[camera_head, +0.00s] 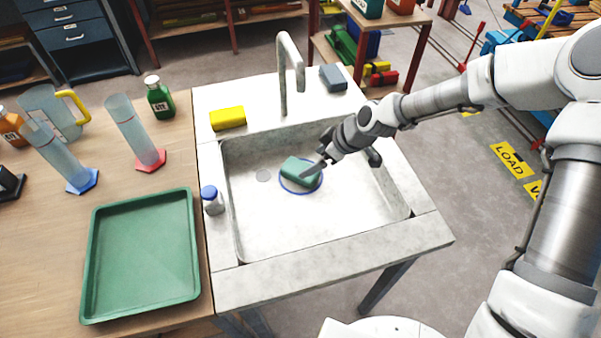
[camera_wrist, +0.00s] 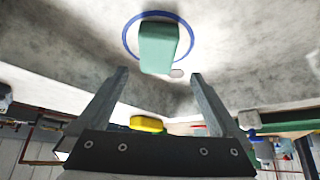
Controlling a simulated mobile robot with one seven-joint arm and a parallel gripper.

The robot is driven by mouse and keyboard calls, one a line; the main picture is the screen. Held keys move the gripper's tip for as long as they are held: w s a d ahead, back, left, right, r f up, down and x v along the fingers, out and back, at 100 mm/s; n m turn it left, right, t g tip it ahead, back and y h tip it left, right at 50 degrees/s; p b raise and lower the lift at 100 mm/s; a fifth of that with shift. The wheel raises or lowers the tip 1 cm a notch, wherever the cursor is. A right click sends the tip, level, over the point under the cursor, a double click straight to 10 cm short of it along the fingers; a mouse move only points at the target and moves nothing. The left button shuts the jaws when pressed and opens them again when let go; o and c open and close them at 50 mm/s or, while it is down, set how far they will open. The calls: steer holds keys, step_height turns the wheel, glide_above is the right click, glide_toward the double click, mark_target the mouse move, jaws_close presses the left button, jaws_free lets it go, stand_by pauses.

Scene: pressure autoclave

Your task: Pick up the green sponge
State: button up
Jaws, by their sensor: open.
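The green sponge (camera_head: 300,172) lies on the floor of the sink basin, inside a blue ring (camera_head: 283,187). In the wrist view the green sponge (camera_wrist: 158,47) is ahead of the fingertips, roughly between their lines, with the blue ring (camera_wrist: 127,37) around it. My gripper (camera_head: 308,168) reaches into the sink from the right and in the head view overlaps the sponge's right end. In the wrist view my gripper (camera_wrist: 157,74) is open, with nothing between its two fingers. Whether a finger touches the sponge cannot be told.
The sink (camera_head: 330,250) has raised walls around the sponge. A faucet (camera_head: 291,60), a yellow sponge (camera_head: 228,118) and a grey-blue block (camera_head: 333,78) stand along its back rim. A blue-capped bottle (camera_head: 212,200) is on the left rim. A green tray (camera_head: 140,312) lies on the wooden table.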

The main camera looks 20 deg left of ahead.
mark_target(301, 168)
steer(key=x, duration=0.8)
steer(key=shift+w+f, duration=0.15)
steer(key=shift+w, duration=0.1)
steer(key=c, duration=1.4)
steer(key=shift+r, duration=0.55)
steer(key=r, duration=0.3)
steer(key=shift+w+d+r, duration=0.15)
steer(key=shift+d+r, duration=0.15)
steer(key=shift+d, duration=0.1)
steer(key=d+r, duration=0.2)
steer(key=d, duration=0.1)
steer(key=w+d+r, duration=0.1)
steer(key=d+r, duration=0.1)
steer(key=d, duration=0.2)
steer(key=d+r, duration=0.2)
steer(key=d, duration=0.1)
steer(key=shift+w+d+r+p, duration=0.2)
steer(key=shift+w+d+p, duration=0.05)
steer(key=shift+d+p, duration=0.15)
